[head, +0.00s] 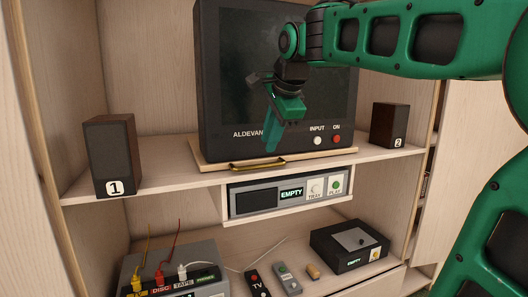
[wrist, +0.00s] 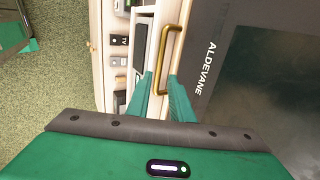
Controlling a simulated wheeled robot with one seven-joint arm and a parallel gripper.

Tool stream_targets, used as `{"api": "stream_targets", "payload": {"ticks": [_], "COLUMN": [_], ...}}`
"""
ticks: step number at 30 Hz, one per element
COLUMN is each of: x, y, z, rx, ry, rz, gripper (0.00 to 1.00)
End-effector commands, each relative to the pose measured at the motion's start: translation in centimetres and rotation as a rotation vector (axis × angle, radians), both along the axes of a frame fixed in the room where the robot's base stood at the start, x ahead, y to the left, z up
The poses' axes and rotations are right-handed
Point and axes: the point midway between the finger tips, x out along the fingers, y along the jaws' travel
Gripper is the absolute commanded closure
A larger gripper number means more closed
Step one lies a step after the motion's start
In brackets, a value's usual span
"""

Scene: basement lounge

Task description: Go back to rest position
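My gripper (head: 272,148) hangs in front of the lower part of the black TV (head: 225,75) in the head view, fingers pointing down, above the brass handle (head: 257,166). In the wrist view its two green fingers (wrist: 160,100) stand apart with nothing between them. The brass handle (wrist: 164,60) lies just beyond the fingertips there; I cannot tell whether they touch it. My green arm reaches in from the right, in front of the TV's upper right.
Speaker 1 (head: 110,157) and speaker 2 (head: 388,126) flank the TV on the shelf. Below are a player reading EMPTY (head: 290,195), a black box (head: 350,246), remotes (head: 287,280) and a grey cable box (head: 190,262). Green carpet (wrist: 50,90) lies open in the wrist view.

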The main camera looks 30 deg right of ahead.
Motion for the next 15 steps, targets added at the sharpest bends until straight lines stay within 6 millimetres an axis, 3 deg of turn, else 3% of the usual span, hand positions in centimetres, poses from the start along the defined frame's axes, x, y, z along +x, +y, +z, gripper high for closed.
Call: {"api": "stream_targets", "payload": {"ticks": [6, 15], "x": [-0.79, -0.83], "y": [0.07, 0.06], "z": [1.20, 1.25], "rx": [0.001, 0.001], "ry": [0.000, 0.000], "rz": [-0.001, -0.001], "gripper": [0.80, 0.80]}}
